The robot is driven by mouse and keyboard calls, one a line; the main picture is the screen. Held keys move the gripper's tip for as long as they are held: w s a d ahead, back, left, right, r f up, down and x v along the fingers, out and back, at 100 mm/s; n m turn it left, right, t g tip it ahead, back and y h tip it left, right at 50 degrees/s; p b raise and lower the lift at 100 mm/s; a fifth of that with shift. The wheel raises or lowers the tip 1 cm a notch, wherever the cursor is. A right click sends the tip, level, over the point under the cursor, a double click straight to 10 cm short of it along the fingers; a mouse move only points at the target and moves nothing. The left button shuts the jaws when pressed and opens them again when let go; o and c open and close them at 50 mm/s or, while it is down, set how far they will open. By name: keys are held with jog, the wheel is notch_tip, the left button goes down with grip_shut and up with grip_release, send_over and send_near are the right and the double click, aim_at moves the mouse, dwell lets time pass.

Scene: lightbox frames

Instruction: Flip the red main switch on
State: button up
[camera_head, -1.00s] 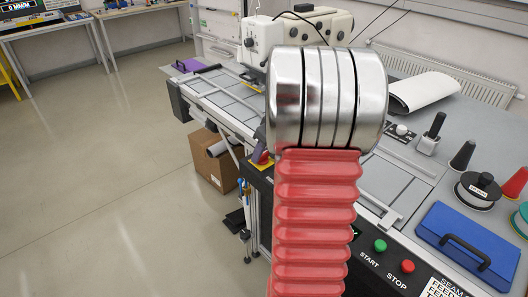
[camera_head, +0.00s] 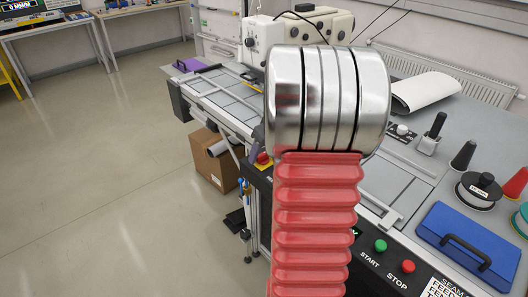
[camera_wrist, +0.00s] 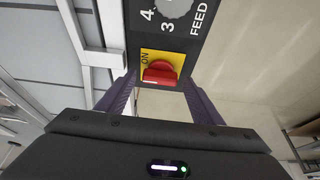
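The red main switch (camera_wrist: 160,73) sits on a yellow plate (camera_wrist: 173,56) marked ON in the wrist view. Its red handle lies crosswise in the picture, with a white mark near its left end. My gripper (camera_wrist: 160,82) is open, one dark purple finger on each side of the handle, with visible gaps and nothing held. In the head view the red switch (camera_head: 263,158) shows at the machine's front edge, left of my red ribbed arm. A purple finger shows just above it there. Most of the gripper is hidden behind my arm.
A dial (camera_wrist: 172,6) marked FEED is on the same black panel. Green START (camera_head: 380,246) and red STOP (camera_head: 407,267) buttons and a blue case (camera_head: 470,240) lie right of my arm. A cardboard box (camera_head: 208,165) stands beneath the machine. Open floor lies left.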

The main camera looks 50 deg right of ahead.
jog(key=shift+r, duration=0.1)
jog(key=v, duration=1.3)
jog(key=shift+r, duration=0.25)
dwell(0.4)
jog(key=s+a, duration=0.3)
jog(key=a, duration=0.9)
jog(key=s+a+f+n, duration=0.1)
jog(key=s+a, duration=0.2)
jog(key=a, duration=1)
jog(key=s+a+f+t, duration=0.1)
jog(key=s+a, duration=0.2)
jog(key=a, duration=0.9)
jog(key=shift+a+y, duration=0.3)
jog(key=shift+a, duration=0.1)
